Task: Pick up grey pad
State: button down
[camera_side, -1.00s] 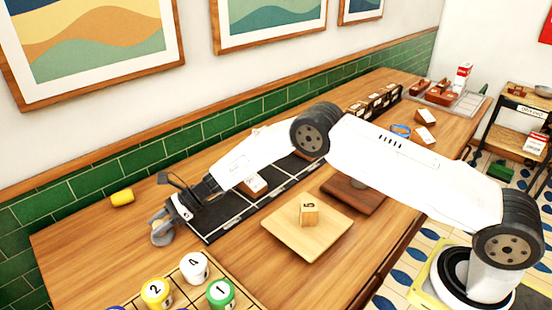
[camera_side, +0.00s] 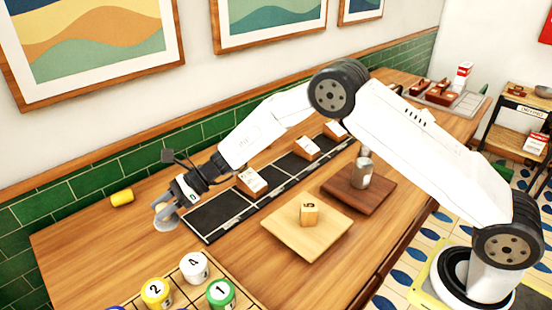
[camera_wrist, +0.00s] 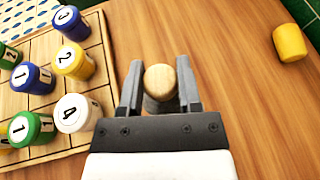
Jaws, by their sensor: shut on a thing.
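The grey pad (camera_wrist: 160,104) is in the wrist view, under a round pale wooden knob (camera_wrist: 160,80). My gripper (camera_wrist: 160,88) has one finger on each side of it and is shut on it. In the side view my gripper (camera_side: 167,210) is above the table at the left, past the near end of the black strip. The grey pad (camera_side: 165,222) shows there at the fingers, apparently off the table. Its wooden knob is hidden by the fingers in that view.
A wooden grid tray (camera_wrist: 95,110) with several numbered cylinders stands beside my gripper. A yellow cylinder (camera_side: 122,197) lies near the wall.

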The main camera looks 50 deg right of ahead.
jog(key=s+d+r, duration=0.3)
jog(key=s+r, duration=0.3)
jog(key=s, duration=0.4)
jog(key=shift+d, duration=0.4)
dwell(0.4)
